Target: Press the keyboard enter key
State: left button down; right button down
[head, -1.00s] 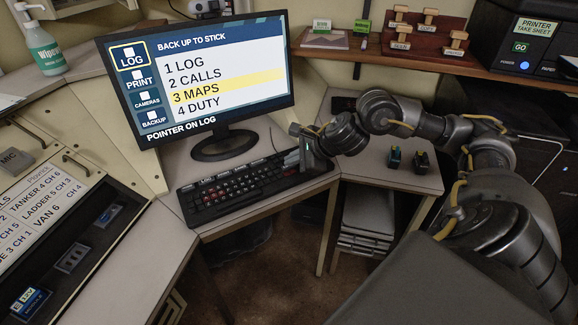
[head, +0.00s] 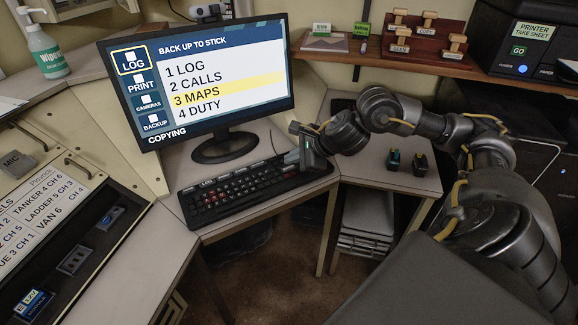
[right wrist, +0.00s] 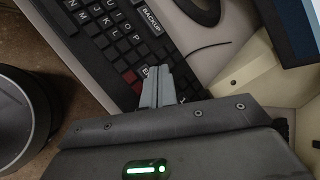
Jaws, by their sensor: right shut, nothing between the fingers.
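The black keyboard (head: 240,187) lies on the desk below the monitor (head: 200,80), with several red keys at its left part. My right gripper (head: 303,168) is shut and empty, its fingers pointing down at the keyboard's right end. In the right wrist view the shut fingertips (right wrist: 155,72) are at the keys, beside a white-marked key (right wrist: 145,72) and two red keys (right wrist: 130,77). The fingers partly cover that white-marked key, and its label is not fully readable. I cannot tell whether the tips touch it. The monitor reads "COPYING" at its bottom. My left gripper is not in view.
A key labelled BACKUP (right wrist: 152,20) shows farther along the keyboard. A printer (head: 523,45) stands at the back right, beside a shelf with stamps (head: 428,35). Two small dark items (head: 407,161) stand on the desk right of the gripper. A pump bottle (head: 46,50) stands at the left.

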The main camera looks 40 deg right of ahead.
jog(key=shift+r, duration=0.1)
notch_tip(320, 180, up, 5)
jog(key=p, duration=0.4)
jog(key=shift+s+d, duration=0.1)
dwell(1.1)
